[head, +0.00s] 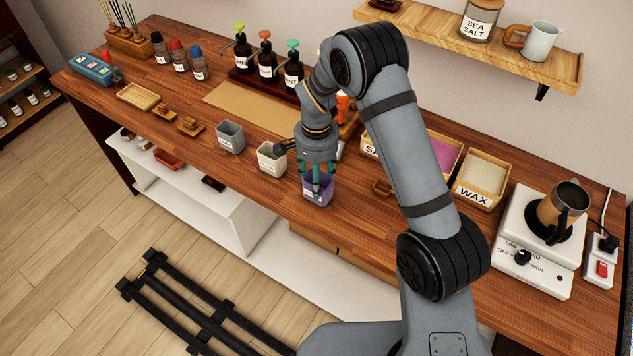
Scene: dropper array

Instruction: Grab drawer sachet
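My gripper (317,180) points down over a small purple cup (318,198) near the front edge of the wooden counter. Its teal fingers reach to the cup's mouth; I cannot tell whether they touch it or what is between them. A light wood drawer-like front (320,240) shows below the counter's front edge, and it looks shut, with a small dark mark on it. No sachet can be made out in this view.
A grey cup (230,137) and a white cup (271,158) stand left of the purple cup. Dark pump bottles (268,66) stand behind. The WAX box (482,182) and the hot plate (541,240) with a pot are at right. A white shelf unit (200,190) sits below.

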